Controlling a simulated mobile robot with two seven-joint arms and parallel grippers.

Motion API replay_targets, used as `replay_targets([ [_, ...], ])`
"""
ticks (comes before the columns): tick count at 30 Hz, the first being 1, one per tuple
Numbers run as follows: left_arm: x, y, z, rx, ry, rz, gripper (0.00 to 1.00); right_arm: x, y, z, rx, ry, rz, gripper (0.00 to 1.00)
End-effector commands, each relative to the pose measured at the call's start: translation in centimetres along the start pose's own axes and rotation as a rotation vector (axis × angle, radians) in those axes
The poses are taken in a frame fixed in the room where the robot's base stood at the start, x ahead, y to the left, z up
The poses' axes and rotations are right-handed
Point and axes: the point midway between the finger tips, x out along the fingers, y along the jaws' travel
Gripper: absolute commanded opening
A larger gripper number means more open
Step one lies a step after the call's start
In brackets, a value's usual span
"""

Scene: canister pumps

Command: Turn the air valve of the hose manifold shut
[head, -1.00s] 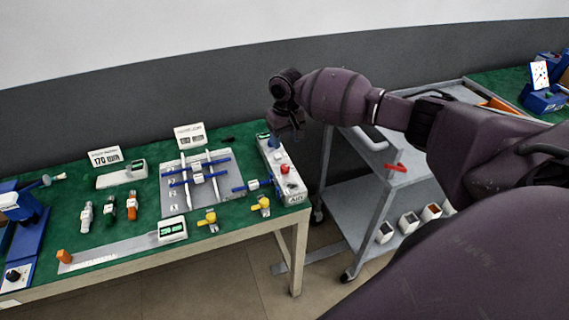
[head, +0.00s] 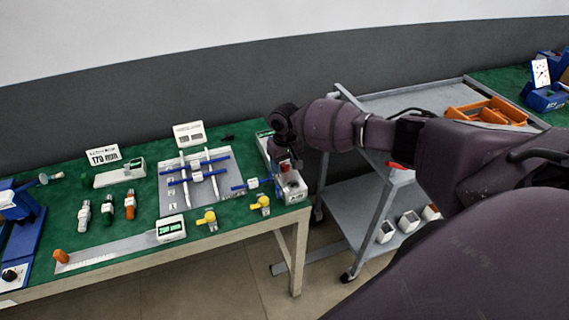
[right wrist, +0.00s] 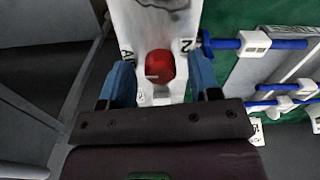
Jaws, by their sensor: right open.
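The hose manifold (head: 292,190) is a long white block at the right end of the green table. In the right wrist view, its white body (right wrist: 157,22) runs away from me, and a round red knob (right wrist: 160,64) with a pale mark sits on top. My right gripper (right wrist: 161,78) is open, its two blue fingers on either side of the knob with gaps visible. I cannot tell if the fingertips reach down to knob height. In the head view, my right gripper (head: 284,164) is over the manifold and hides much of it. My left gripper is not in view.
A blue hose fitting (head: 252,184) joins the manifold's left side. Yellow-handled valves (head: 262,204) lie near the table's front edge. A grey panel with blue and white tubes (head: 175,199) is to the left. A grey cart (head: 345,190) stands close on the right.

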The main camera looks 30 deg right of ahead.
Motion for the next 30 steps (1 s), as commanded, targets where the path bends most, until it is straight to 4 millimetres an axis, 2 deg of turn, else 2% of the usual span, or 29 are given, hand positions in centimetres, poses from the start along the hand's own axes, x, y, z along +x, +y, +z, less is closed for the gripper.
replay_targets([
  [5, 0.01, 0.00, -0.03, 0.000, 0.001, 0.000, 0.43, -0.03, -0.02, -0.01, 0.000, 0.000, 0.000, 0.57],
  [12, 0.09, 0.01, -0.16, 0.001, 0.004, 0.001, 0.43, -0.03, -0.03, -0.01, 0.000, 0.000, 0.000, 0.20],
  [15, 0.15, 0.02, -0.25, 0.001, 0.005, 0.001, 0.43, -0.04, -0.03, -0.01, 0.000, 0.000, 0.000, 0.08],
  [23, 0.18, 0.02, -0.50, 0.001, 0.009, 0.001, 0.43, -0.05, -0.03, 0.01, -0.029, -0.001, 0.000, 0.08],
  [30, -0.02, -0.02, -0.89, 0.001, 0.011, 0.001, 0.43, -0.10, -0.14, 0.01, -0.153, -0.004, -0.002, 0.08],
])
